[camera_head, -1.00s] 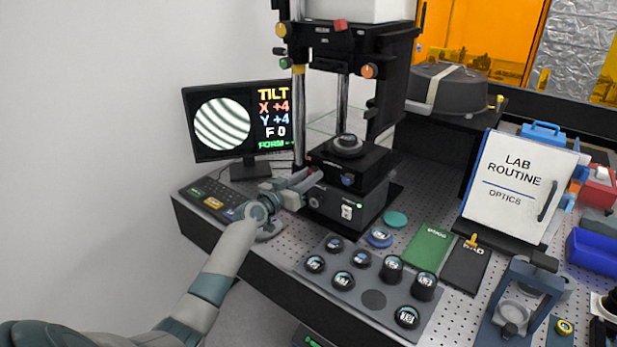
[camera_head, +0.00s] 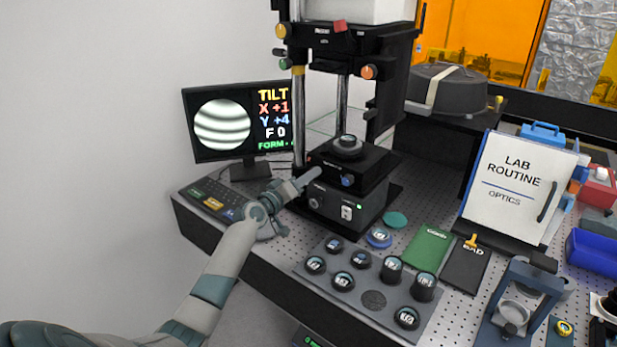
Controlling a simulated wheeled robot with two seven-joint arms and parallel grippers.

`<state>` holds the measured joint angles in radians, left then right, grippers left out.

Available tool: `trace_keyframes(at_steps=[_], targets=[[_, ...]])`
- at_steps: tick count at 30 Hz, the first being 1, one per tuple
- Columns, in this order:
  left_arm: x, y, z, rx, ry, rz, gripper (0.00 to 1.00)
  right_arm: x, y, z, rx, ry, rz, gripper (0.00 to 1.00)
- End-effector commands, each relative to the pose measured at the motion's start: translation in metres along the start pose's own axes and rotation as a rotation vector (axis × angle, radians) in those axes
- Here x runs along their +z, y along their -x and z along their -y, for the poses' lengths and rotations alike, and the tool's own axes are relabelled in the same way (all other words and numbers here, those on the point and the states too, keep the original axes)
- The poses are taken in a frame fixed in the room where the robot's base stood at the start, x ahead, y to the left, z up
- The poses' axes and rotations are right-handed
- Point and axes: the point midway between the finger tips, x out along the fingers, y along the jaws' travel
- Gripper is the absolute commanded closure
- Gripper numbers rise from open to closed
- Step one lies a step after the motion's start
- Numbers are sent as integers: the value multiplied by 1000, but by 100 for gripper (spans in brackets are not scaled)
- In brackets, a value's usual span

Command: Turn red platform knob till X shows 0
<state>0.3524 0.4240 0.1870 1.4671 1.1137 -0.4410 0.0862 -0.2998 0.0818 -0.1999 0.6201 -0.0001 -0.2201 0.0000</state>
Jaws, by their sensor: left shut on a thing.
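The monitor (camera_head: 240,122) at the left shows TILT with X +1, Y +4 and F 0 beside a round picture of nearly level fringes. My left gripper (camera_head: 308,179) is at the left front of the black platform (camera_head: 357,166) of the interferometer. It is shut on the red platform knob, which the fingers hide. A blue knob (camera_head: 347,181) shows on the platform's front, to the right of my gripper. A dark round optic (camera_head: 348,142) sits on top of the platform. My right gripper is out of view.
A dark tray (camera_head: 372,300) with several round optics lies in front of the instrument. A green pad (camera_head: 427,247) and a black pad (camera_head: 466,266) lie to its right. A LAB ROUTINE board (camera_head: 515,185) stands at right.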

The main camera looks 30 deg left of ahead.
Motion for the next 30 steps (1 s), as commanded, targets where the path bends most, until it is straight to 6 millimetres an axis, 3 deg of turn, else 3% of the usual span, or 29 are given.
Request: trace_keyframes(at_steps=[9, 22, 23, 24, 25, 30], targets=[[1, 0, 0, -1, 120, 2, 95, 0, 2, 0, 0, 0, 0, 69], [1, 0, 1, -1, 133, 2, 95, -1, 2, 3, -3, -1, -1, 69], [1, 0, 1, -1, 133, 2, 68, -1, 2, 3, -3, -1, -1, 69], [1, 0, 1, -1, 133, 2, 58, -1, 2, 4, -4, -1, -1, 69], [1, 0, 1, -1, 133, 1, 54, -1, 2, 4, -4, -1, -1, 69], [0, 0, 0, -1, 132, 1, 54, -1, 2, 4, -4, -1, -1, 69]])
